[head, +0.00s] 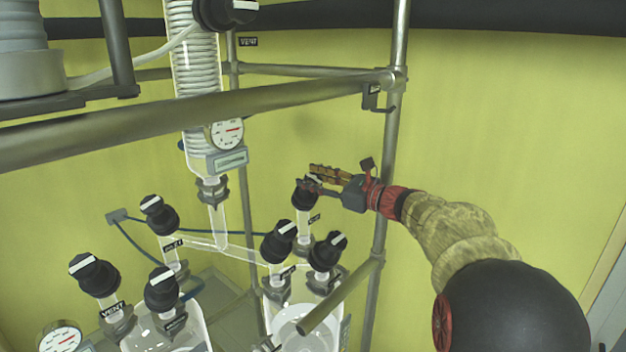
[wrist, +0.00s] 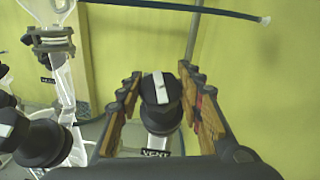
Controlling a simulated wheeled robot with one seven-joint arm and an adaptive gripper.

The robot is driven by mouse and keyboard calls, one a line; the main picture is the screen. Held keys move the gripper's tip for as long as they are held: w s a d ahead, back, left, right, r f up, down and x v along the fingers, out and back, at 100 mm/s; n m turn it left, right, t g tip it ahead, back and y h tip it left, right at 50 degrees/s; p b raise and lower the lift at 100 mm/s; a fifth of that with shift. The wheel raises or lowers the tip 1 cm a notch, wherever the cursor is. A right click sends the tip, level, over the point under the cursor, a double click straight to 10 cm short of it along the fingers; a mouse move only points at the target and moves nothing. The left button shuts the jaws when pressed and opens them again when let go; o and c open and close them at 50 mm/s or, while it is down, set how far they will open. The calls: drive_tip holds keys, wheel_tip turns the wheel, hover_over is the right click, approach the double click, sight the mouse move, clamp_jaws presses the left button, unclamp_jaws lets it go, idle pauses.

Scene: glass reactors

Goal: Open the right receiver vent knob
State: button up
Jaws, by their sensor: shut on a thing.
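The right receiver vent knob (wrist: 161,98) is black with a white stripe across its top. In the wrist view it stands between my two fingers, with a VENT label (wrist: 157,153) just below it. The stripe runs nearly up and down in that picture. My gripper (wrist: 160,76) is shut on the knob, one finger on each side. In the head view my gripper (head: 312,178) reaches in from the right, over the knob (head: 303,200), and partly hides its top.
Other black knobs stand close by at the lower left (head: 278,243) and lower right (head: 327,252). A metal upright (head: 394,130) stands right beside my wrist, and a rail (head: 190,112) crosses in front. A glass condenser (head: 195,80) hangs to the left.

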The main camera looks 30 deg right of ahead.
drive_tip(key=o, duration=1.2)
drive_tip(key=shift+c, duration=0.2)
drive_tip(key=v, duration=1.2)
drive_tip(key=shift+f, duration=0.1)
